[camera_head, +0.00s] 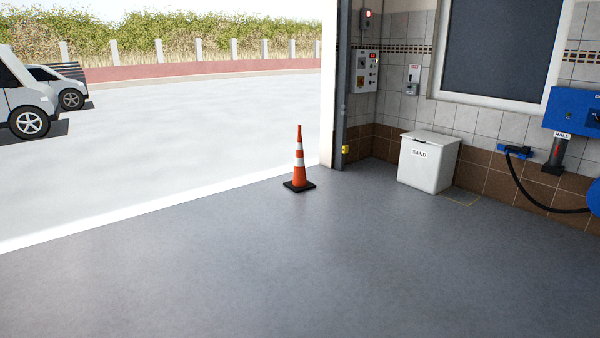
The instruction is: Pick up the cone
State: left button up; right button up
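An orange cone (299,164) with white bands and a black square base stands upright on the grey floor, near the edge of the wide doorway. It is some distance ahead of me, about the middle of the head view, and nothing touches it. Neither of my grippers shows in this view.
The grey floor (270,260) between me and the cone is clear. A white sand bin (428,162) stands right of the cone by the tiled wall. A door post (341,90) rises behind the cone. A black hose (535,200) hangs at the right. White vehicles (25,105) are parked outside.

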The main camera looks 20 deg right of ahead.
aim_at(299, 182)
jog(key=i+z, duration=0.2)
jog(key=i, duration=6.6)
jog(key=l+z, duration=0.05)
jog(key=l, duration=0.3)
